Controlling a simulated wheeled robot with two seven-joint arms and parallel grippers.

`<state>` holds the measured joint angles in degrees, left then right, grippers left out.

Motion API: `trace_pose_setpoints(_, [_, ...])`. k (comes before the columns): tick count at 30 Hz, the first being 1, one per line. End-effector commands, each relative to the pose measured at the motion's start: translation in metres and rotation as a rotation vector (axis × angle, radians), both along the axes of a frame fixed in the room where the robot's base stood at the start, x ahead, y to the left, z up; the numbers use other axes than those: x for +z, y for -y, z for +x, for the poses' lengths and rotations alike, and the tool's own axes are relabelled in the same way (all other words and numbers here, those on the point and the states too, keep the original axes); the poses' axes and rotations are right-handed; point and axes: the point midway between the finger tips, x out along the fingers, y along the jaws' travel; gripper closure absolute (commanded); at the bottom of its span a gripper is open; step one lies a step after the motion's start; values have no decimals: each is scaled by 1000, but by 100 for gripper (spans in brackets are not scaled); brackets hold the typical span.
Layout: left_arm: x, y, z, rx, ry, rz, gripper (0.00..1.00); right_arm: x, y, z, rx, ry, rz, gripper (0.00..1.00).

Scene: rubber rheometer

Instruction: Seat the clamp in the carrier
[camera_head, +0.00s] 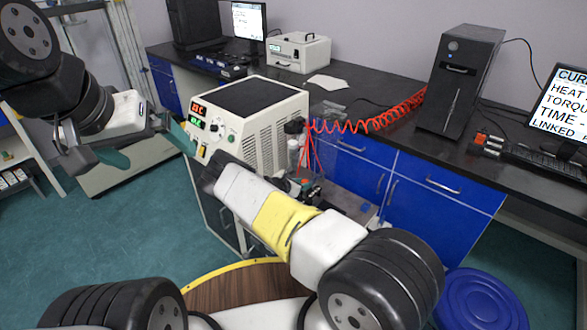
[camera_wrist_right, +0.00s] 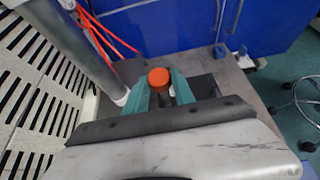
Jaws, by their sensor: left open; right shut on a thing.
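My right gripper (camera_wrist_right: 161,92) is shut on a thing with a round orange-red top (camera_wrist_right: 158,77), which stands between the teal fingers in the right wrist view. I cannot tell for certain whether this is the clamp. In the head view my right arm hides most of this gripper and what it holds. My left gripper (camera_head: 146,148) is open and empty, in front of and left of the cream machine (camera_head: 223,126) with red and green displays. I cannot make out the carrier clearly; the arm and gripper cover much of the area beside the machine.
A red coiled hose (camera_head: 375,113) runs from beside the machine towards the black computer tower (camera_head: 461,78) on the dark bench. Blue drawers (camera_head: 440,180) are under the bench. A blue round lid (camera_head: 482,298) is at the lower right. Green floor is open at the left.

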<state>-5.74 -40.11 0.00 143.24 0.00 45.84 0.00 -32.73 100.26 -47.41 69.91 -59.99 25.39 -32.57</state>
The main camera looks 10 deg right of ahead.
Motion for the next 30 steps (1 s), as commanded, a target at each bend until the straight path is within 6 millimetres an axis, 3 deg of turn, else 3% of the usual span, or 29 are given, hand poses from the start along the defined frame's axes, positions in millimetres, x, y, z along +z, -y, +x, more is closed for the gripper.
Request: trace_pose_setpoints(30, [0, 0, 0, 0, 0, 0, 0, -17, 0, 1, 1, 1, -2, 100])
